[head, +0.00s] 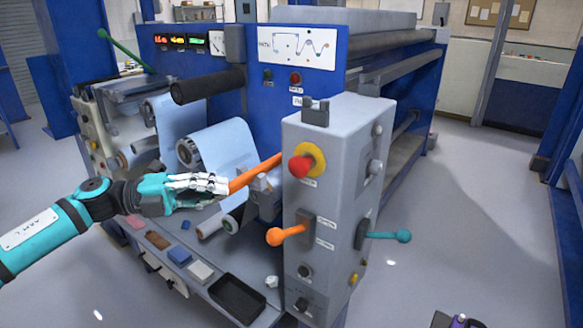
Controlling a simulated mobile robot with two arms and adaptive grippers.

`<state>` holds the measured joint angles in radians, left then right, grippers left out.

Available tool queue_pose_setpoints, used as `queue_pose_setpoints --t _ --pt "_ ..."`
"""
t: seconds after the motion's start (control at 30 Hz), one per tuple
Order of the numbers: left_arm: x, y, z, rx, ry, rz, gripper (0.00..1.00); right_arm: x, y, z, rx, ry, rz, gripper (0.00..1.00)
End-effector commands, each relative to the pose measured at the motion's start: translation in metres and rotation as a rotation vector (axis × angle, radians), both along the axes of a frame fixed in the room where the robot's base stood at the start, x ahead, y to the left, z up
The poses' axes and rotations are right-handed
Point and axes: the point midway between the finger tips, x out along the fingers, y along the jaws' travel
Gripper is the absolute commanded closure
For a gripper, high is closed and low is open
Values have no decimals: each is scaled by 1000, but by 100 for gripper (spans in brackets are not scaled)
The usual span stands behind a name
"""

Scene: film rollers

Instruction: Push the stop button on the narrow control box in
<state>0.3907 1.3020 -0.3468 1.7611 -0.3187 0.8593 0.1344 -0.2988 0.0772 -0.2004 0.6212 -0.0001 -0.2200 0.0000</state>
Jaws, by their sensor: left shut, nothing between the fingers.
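The narrow grey control box (336,200) stands upright at the front right end of the machine. Its red mushroom stop button (300,167) sits in a yellow collar on the box's front face, pushed in or out I cannot tell. My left gripper (226,184), teal with pale fingers, is shut and empty, to the left of the button and apart from it in the picture. An orange bar (256,172) shows between the fingertips and the box; its far end is hidden. A dark and purple part at the bottom right edge may belong to my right gripper (457,321); its fingers cannot be made out.
An orange lever (288,234) sticks out below the button and a teal lever (390,236) on the box's right side. A black tray (238,298) lies on the ledge at front. Film rolls (222,146) stand behind my gripper.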

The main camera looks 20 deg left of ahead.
Motion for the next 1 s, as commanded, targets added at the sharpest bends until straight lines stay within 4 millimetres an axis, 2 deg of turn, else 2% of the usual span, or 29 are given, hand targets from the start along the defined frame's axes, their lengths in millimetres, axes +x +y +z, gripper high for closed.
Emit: queue_pose_setpoints --t 0.33,0.47,0.57,0.9,1.0 --pt "-1 -1 1 4 -1 -5 100 -1 -1 1 0 2 0 60" --pt "3 -8 3 2 -2 -4 100 -1 -1 7 -1 2 1 60" --pt "8 -22 6 0 -4 -6 100 -1 -2 17 -3 2 1 60" --pt "39 -88 8 -1 -3 -7 100 -2 -3 57 -4 3 1 60" --pt "54 -96 8 -1 -3 -1 100 -2 -4 66 -5 3 1 60"
